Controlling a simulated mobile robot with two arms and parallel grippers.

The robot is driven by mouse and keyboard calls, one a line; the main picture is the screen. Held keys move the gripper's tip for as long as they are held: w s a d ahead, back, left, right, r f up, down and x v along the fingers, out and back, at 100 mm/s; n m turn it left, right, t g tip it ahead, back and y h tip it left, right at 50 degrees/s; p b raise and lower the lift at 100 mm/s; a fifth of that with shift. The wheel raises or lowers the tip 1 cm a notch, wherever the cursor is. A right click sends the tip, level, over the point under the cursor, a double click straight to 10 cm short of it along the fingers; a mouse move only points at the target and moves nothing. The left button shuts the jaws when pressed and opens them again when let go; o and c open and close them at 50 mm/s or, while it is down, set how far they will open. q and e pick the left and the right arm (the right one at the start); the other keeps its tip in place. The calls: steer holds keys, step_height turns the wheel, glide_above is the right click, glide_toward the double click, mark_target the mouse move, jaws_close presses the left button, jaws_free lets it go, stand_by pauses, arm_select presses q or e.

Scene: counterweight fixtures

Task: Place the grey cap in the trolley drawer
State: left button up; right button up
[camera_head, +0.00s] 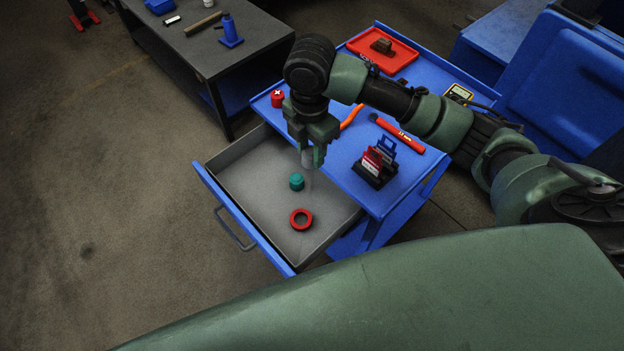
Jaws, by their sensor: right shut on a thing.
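The trolley drawer (237,171) is pulled open and has a grey inside and a blue front. My right gripper (312,158) points down over the drawer, near its inner side by the trolley top. It is shut on the grey cap (307,160), a small light grey piece partly hidden by the fingers. The cap appears to be held above the drawer floor. A teal piece (296,181) and a red ring (301,219) lie on the drawer floor below. My left gripper is not in view.
The blue trolley top (340,172) holds a red can (277,98), a red tool (397,133), a dark rack with red and blue cards (375,168), a meter (459,93) and a red tray (402,52). A dark workbench (205,50) stands behind left. The drawer's left part is bare.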

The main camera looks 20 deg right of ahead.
step_height(320, 180, down, 19)
steer(key=shift+r+p, duration=0.15)
steer(key=shift+p, duration=0.3)
steer(key=o, duration=0.4)
steer(key=shift+o, duration=0.7)
steer(key=shift+r, duration=0.15)
step_height(320, 180, up, 12)
steer(key=shift+s, duration=0.1)
